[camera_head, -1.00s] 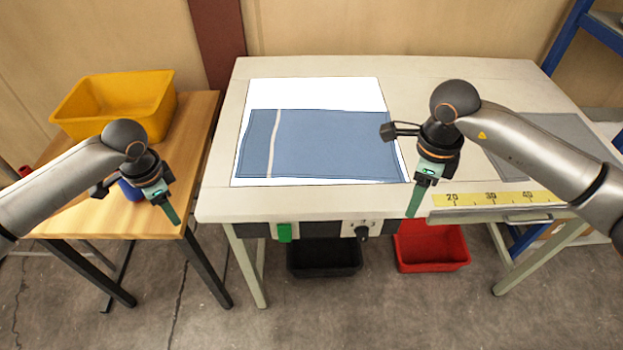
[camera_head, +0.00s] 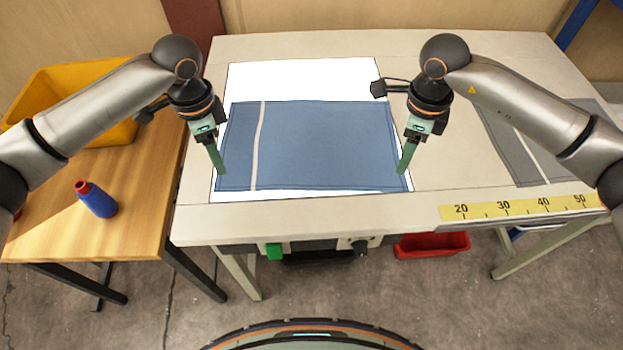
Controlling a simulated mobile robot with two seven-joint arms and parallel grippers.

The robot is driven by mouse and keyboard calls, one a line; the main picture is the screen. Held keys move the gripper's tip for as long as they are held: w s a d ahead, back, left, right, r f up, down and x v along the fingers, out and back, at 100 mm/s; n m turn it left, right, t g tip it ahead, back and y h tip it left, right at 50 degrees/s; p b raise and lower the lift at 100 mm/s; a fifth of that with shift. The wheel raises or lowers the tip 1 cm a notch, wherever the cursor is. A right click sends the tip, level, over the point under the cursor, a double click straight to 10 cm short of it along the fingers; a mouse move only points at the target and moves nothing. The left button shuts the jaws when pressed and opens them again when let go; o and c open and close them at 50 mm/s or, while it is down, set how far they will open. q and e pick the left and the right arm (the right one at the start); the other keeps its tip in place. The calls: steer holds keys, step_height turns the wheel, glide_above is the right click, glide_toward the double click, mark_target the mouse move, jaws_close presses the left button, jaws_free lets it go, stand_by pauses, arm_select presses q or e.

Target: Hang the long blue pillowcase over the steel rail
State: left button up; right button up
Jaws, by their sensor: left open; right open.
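The blue pillowcase (camera_head: 322,143) lies flat on a white sheet (camera_head: 300,80) on the pale table. It has a light stripe near its left end. My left gripper (camera_head: 220,168) is open, its fingertips at the left edge of the pillowcase, near the front corner. My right gripper (camera_head: 404,168) is open at the right edge, near the other front corner. I cannot tell whether either gripper's fingers touch the cloth. I cannot make out the steel rail in this view.
A grey cloth (camera_head: 505,135) with a light stripe lies at the table's right. A yellow ruler strip (camera_head: 522,206) runs along the front edge. A wooden side table (camera_head: 140,205) carries a yellow bin (camera_head: 75,85) and a blue bottle (camera_head: 98,201). A red bin (camera_head: 432,244) sits below.

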arm_select(q)
glide_above(226, 184)
step_height(226, 184, down, 5)
steer(key=shift+f, duration=0.2)
arm_select(e)
glide_above(396, 183)
step_height(396, 183, down, 5)
steer(key=shift+s+f, duration=0.1)
steer(key=shift+f, duration=0.1)
arm_select(q)
steer(key=shift+f, duration=0.8)
arm_select(e)
steer(key=shift+f, duration=0.8)
arm_select(q)
steer(key=shift+f, duration=0.2)
arm_select(e)
steer(key=shift+f, duration=0.15)
arm_select(q)
jaws_close()
arm_select(e)
jaws_close()
arm_select(q)
steer(key=shift+r, duration=0.1)
